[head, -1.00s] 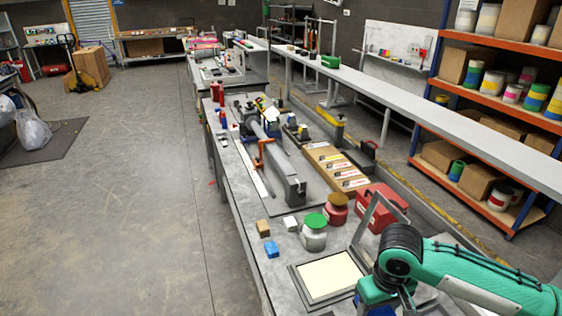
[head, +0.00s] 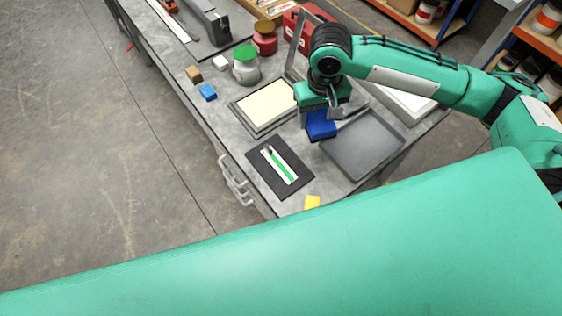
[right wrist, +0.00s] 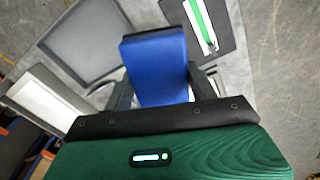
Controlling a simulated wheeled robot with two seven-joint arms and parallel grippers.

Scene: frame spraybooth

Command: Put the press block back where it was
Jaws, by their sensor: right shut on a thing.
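The press block is a blue block (head: 321,125), held in my right gripper (head: 322,108) over the bench, between the cream panel and the grey tray. In the right wrist view the blue block (right wrist: 156,68) sits between the two dark fingers, which are shut on it. Whether its underside touches anything is hard to tell. A smaller blue block (head: 207,92) lies on the bench to the left of the cream framed panel (head: 268,104). My left gripper is out of view.
A grey tray (head: 365,146) lies right of the held block. A black mat (head: 262,172) with a green-and-white strip lies in front. A yellow block (head: 312,202) sits at the near edge. A green-lidded jar (head: 246,70) and a red jar (head: 264,38) stand behind.

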